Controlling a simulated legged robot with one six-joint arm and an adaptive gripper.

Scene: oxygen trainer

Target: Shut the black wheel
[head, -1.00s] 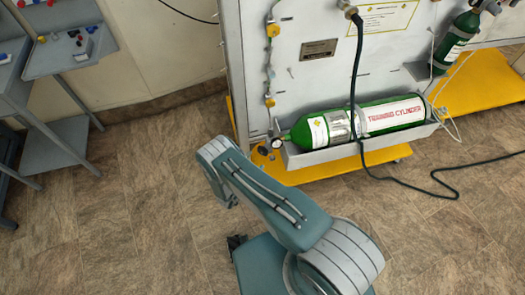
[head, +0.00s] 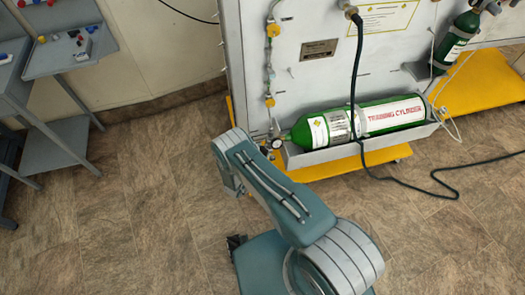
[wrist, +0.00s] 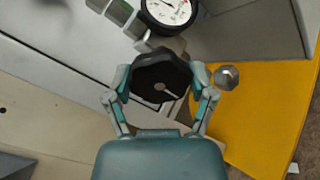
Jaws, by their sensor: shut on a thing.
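The black wheel (wrist: 163,75) is a lobed knob with a pale pointer mark on its face. In the wrist view it sits between the two fingers of my gripper (wrist: 161,92), which is shut on it from both sides. A round white pressure gauge (wrist: 168,12) is just beyond the wheel, and it also shows in the head view (head: 278,143) at the left end of the green training cylinder (head: 372,120). In the head view my arm hides the gripper, and I cannot make out the wheel clearly.
The cylinder lies in a grey tray (head: 330,153) on the white panel (head: 315,80), above a yellow base (head: 380,165). A black hose (head: 356,70) hangs in front and trails over the floor. A grey side table (head: 70,55) stands at the left. Floor between is clear.

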